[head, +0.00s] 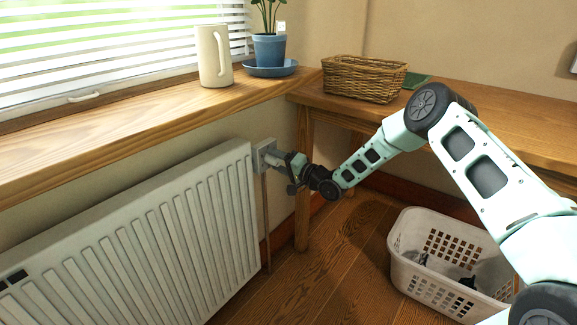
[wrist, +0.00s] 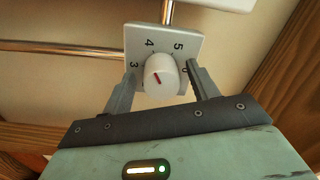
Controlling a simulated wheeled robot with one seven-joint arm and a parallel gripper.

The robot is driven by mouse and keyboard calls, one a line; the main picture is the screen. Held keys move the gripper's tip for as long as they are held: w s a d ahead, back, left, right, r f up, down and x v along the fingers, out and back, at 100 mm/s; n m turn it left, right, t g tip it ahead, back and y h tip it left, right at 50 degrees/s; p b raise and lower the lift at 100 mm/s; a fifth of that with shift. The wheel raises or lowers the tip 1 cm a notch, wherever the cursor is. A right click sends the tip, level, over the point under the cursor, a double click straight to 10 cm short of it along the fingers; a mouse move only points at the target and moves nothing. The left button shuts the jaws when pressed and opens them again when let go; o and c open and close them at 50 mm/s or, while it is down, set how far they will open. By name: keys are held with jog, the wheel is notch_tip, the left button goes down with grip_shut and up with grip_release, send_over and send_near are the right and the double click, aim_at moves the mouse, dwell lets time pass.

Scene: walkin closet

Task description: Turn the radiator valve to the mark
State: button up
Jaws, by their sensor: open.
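The plate's lower part is hidden, and I cannot make out a separate target mark. My gripper (wrist: 162,72) is open, with one finger left and one right of the knob; I cannot tell whether either touches it. In the head view my gripper (head: 279,162) is at the plate (head: 262,152) beside the radiator, and the knob is mostly hidden.
The white radiator (head: 150,225) stands left of my gripper, under the wooden sill (head: 130,125) with a mug (head: 214,55) and potted plant (head: 268,48). A wooden desk (head: 480,115) holds a wicker basket (head: 362,80). A white laundry basket (head: 440,270) stands on the floor.

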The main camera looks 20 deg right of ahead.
jog(key=p+v, duration=0.2)
jog(key=v, duration=1.5)
jog(key=shift+p, duration=0.3)
jog(key=shift+s+d+f, duration=0.1)
jog(key=shift+d, duration=0.05)
jog(key=a+r+n+g+h, duration=0.2)
jog(key=a+r+n+g, duration=0.25)
jog(key=a, duration=0.55)
jog(key=s+a+r+n+g+h, duration=0.35)
jog(key=s+a, duration=0.25)
jog(key=s, duration=0.3)
jog(key=s+r+n+g+h, duration=0.2)
jog(key=s+r+n+g, duration=0.15)
jog(key=s, duration=1.15)
jog(key=s+r+n+g+h, duration=0.3)
jog(key=s+r, duration=0.2)
jog(key=s, duration=1)
notch_tip(320, 180, up, 24)
jog(key=s+p, duration=0.1)
jog(key=p, duration=2.2)
jog(key=shift+s+a+f+p, duration=0.15)
jog(key=shift+a+f+p, duration=0.1)
jog(key=shift+a+p, duration=0.1)
